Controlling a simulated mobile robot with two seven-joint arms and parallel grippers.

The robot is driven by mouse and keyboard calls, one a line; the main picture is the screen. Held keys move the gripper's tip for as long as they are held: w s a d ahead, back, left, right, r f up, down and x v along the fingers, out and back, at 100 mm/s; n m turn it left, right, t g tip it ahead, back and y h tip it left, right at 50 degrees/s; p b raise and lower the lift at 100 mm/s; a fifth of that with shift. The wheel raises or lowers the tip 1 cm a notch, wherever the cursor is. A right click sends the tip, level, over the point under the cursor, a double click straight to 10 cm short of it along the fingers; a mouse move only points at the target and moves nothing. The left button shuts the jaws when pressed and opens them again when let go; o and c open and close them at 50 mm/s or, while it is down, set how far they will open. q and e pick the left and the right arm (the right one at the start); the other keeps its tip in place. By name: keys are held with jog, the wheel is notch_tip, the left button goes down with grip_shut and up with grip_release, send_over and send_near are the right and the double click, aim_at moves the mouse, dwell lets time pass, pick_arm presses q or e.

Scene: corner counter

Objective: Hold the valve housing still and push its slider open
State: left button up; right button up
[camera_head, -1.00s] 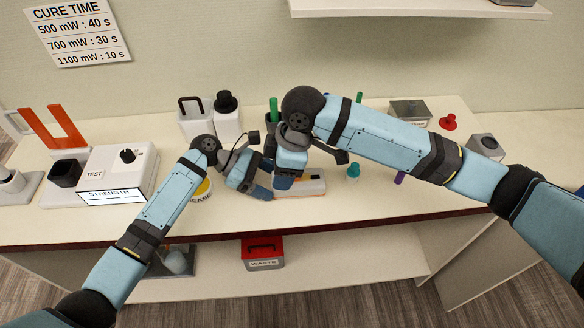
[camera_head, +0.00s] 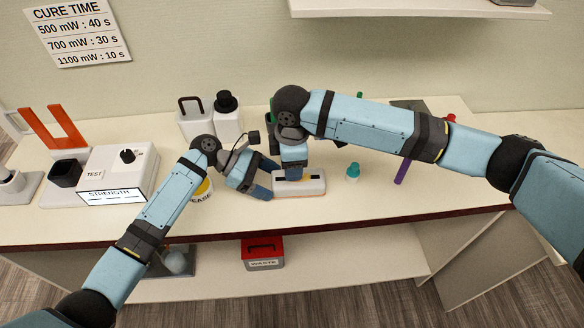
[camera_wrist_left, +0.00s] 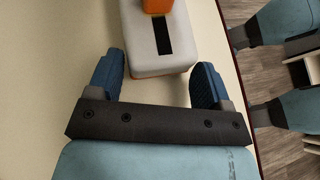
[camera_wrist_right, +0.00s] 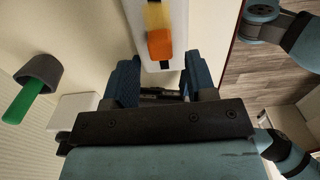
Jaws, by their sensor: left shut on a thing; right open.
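The valve housing (camera_head: 312,185) is a pale grey box with an orange lower part, lying on the counter near its front edge. It also shows in the left wrist view (camera_wrist_left: 140,40) with a dark slot along its top. The orange slider (camera_wrist_right: 160,45) stands on the top, beside a yellow strip. My left gripper (camera_head: 266,185) is shut on the left end of the housing, one finger at each side (camera_wrist_left: 157,80). My right gripper (camera_head: 291,172) is open just over the housing, its fingertips (camera_wrist_right: 160,65) near the slider; I cannot tell whether they touch it.
A teal-capped item (camera_head: 353,171) and a purple rod (camera_head: 402,172) stand to the right. A red WASTE bin (camera_head: 262,252) is on the shelf below.

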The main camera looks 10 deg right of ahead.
jog(key=shift+f, duration=1.15)
grip_shut()
